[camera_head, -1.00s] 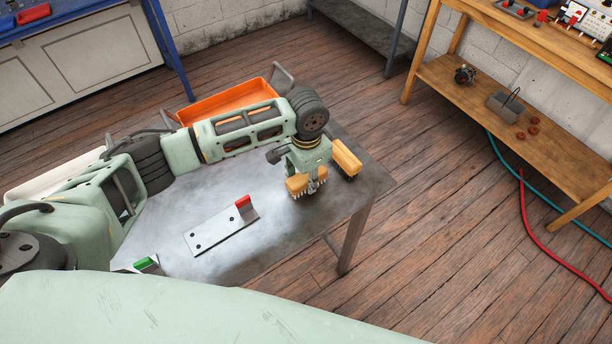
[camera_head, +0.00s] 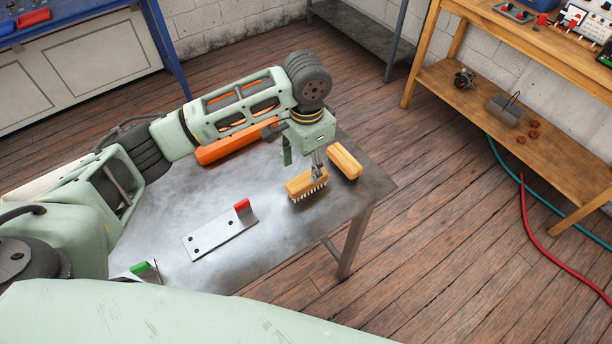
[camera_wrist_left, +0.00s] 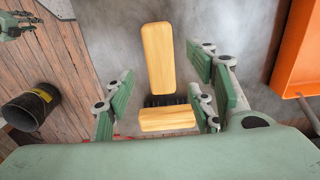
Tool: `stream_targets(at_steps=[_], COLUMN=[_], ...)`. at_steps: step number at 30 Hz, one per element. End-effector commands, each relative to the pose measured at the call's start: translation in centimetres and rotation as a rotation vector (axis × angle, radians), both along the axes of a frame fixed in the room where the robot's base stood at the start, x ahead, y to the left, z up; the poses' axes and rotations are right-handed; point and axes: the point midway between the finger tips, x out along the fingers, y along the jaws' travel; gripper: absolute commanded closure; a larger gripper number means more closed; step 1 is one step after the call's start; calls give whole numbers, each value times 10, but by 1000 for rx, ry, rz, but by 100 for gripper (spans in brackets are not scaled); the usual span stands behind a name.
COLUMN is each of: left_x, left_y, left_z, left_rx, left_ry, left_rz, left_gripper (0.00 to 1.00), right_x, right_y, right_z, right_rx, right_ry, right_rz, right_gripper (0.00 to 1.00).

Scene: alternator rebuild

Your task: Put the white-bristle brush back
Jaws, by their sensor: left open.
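The white-bristle brush (camera_head: 302,184), a wooden block with pale bristles, rests bristles down on the metal table. A second wooden brush (camera_head: 345,161) with dark bristles stands right of it, turned crosswise. My left gripper (camera_head: 303,164) is open and empty above the white-bristle brush, one finger overlapping its right part in the head view. In the wrist view, the left gripper (camera_wrist_left: 160,100) has fingers spread either side, with the dark-bristle brush (camera_wrist_left: 167,119) low and the white-bristle brush (camera_wrist_left: 158,55) beyond. A green part at the wrist view's top left looks like my right gripper (camera_wrist_left: 15,25).
A metal plate with a red tab (camera_head: 220,230) lies on the table (camera_head: 275,252). A plate with a green tab (camera_head: 140,268) is at the near left. An orange tray (camera_head: 225,148) lies behind my arm. The front middle of the table is clear.

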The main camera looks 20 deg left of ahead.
Motion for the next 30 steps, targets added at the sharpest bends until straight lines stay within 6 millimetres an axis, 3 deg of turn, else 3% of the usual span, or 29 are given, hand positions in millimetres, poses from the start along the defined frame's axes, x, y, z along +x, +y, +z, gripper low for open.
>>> stream_targets(at_steps=[3, 9, 30], left_x=[1, 0, -1], left_y=[-1, 0, -1], left_z=[21, 41, 44], left_rx=[0, 0, 0], left_ry=[-4, 0, 1], left_rz=[-2, -1, -1], left_gripper=[49, 49, 49], right_x=[0, 0, 2], right_y=[0, -2, -4], right_z=[-4, -6, -6], right_rx=[0, -2, -5], right_ry=[0, 1, -3], right_rz=[0, 1, 2], right_gripper=[71, 71, 71])
